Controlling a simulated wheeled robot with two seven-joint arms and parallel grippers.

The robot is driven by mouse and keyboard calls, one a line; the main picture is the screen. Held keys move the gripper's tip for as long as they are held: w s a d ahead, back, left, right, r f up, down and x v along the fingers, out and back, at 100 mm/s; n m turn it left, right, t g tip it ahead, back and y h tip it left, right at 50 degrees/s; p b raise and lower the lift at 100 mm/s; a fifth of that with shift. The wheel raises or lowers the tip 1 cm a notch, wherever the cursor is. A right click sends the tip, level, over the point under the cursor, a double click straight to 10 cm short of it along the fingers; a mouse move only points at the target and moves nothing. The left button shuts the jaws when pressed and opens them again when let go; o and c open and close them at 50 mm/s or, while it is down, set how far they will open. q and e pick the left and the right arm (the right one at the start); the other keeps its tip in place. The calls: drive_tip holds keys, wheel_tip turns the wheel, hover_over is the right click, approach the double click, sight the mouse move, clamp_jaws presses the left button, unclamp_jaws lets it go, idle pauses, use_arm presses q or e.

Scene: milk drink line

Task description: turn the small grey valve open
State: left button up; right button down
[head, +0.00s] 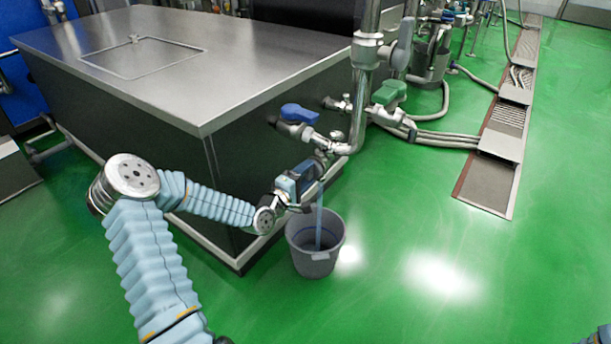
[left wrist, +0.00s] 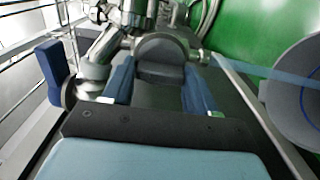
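My left gripper (head: 311,174) is at the pipework beside the steel tank's corner, above a grey bucket (head: 315,250). In the left wrist view, the rounded grey handle of the small valve (left wrist: 161,60) lies between its two blue fingers. The fingers lie close along both sides of the handle and appear shut on it. In the head view the gripper mostly hides this handle. A pale blue stream (head: 319,220) falls from beside the gripper into the bucket; it also shows in the left wrist view (left wrist: 265,72).
A blue-handled valve (head: 299,113) and a green-handled valve (head: 389,93) sit close above the gripper. A larger grey handle (head: 404,43) is on the upright pipe. The steel tank (head: 150,60) stands behind my left arm. Green floor is clear at right.

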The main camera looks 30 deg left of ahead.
use_arm(q)
drive_tip(key=o, duration=0.4)
drive_tip(key=s+a, duration=0.1)
drive_tip(key=s, duration=1.2)
drive_tip(key=shift+s+p, duration=0.4)
drive_tip(key=shift+f, duration=0.1)
drive_tip(key=s+d+f+m+g+h+p, duration=0.1)
drive_tip(key=d+f+m+g+h, duration=0.1)
drive_tip(key=d+f+m+g, duration=0.45)
drive_tip(key=s+d+f+m+g+h+p, duration=0.1)
drive_tip(key=d+f+g, duration=0.2)
drive_tip(key=d+f, duration=0.7)
drive_tip(key=s+d+f+m+g+p, duration=0.1)
drive_tip(key=s+d+f+m+g, duration=0.3)
drive_tip(key=s+d+m+g, duration=0.3)
drive_tip(key=s+d+m, duration=0.1)
drive_tip(key=s+d, duration=0.3)
drive_tip(key=s, duration=0.2)
drive_tip(key=shift+g+y, duration=0.3)
drive_tip(key=shift+g, duration=0.05)
